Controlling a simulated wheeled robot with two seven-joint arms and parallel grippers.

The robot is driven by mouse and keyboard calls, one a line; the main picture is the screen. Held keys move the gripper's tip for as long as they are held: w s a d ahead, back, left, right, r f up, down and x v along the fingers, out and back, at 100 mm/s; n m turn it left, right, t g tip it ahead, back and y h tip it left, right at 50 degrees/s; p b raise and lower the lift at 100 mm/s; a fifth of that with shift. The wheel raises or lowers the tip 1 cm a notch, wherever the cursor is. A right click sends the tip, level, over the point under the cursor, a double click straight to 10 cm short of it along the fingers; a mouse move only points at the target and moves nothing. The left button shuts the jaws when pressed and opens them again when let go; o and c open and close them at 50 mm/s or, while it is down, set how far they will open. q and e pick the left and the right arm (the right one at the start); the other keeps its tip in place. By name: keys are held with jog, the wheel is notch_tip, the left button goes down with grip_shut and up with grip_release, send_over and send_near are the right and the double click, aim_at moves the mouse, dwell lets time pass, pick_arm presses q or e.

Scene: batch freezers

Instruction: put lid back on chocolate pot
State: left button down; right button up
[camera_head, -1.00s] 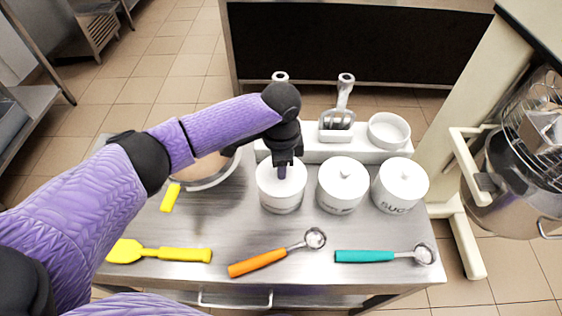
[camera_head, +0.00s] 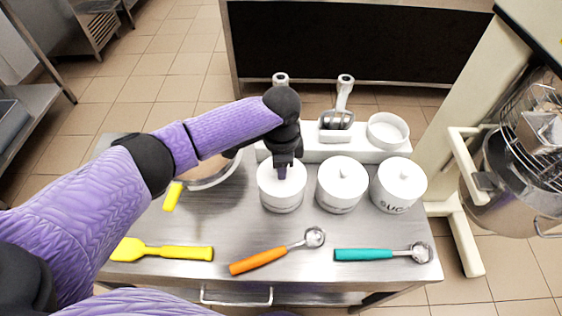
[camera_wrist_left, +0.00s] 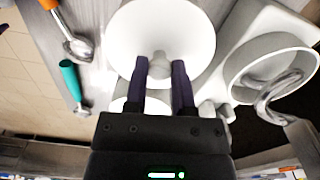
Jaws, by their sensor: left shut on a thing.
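The chocolate pot (camera_head: 281,202) is the leftmost of the white pots on the steel cart in the head view. Its white lid (camera_head: 264,174) is at the pot's mouth; I cannot tell whether it is fully seated. My left gripper (camera_head: 283,172) points down from above, shut on the lid's knob. In the left wrist view the round white lid (camera_wrist_left: 160,25) fills the top middle, with its knob (camera_wrist_left: 160,66) between the two dark fingers (camera_wrist_left: 161,78). The lid hides the pot's inside. My right gripper is not in view.
Two lidded white pots (camera_head: 341,190) (camera_head: 398,190) stand close on the right. Behind are a white rack (camera_head: 365,156), a scoop (camera_head: 344,100) and a small white dish (camera_head: 388,131). A bowl (camera_head: 215,178) is left. A yellow spatula (camera_head: 180,252) and orange (camera_head: 258,261) and teal (camera_head: 364,254) scoops lie in front.

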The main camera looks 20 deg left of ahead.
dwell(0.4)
pick_arm(q)
jog(key=shift+p, duration=0.35)
grip_release()
dwell(0.4)
